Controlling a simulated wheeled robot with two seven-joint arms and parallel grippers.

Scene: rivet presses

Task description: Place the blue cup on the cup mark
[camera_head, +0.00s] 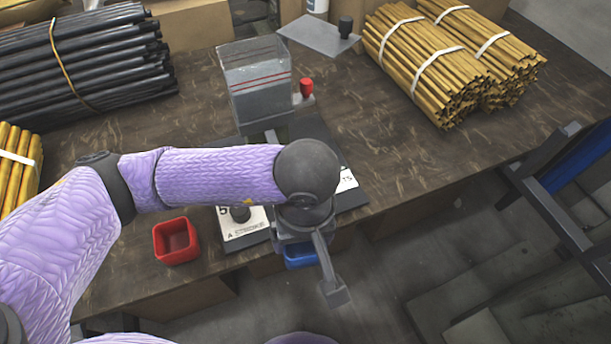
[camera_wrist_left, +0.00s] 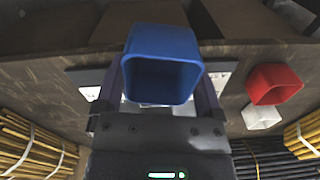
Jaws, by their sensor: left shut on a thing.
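My left gripper (camera_head: 300,240) is shut on the blue cup (camera_head: 300,258), which shows just below it by the table's front edge. In the left wrist view the blue cup (camera_wrist_left: 162,58) sits between the two fingers, its open mouth facing the camera. My left arm hides much of the press base and its lettered plates. I cannot pick out the cup mark. My right gripper is not in view.
A red cup (camera_head: 176,241) stands left of the gripper. The press has a clear hopper (camera_head: 257,85) and a red knob (camera_head: 306,88). A white plate with lettering (camera_head: 241,228) lies beside my gripper. Bundled yellow rods (camera_head: 428,65) and black rods (camera_head: 80,65) lie farther back.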

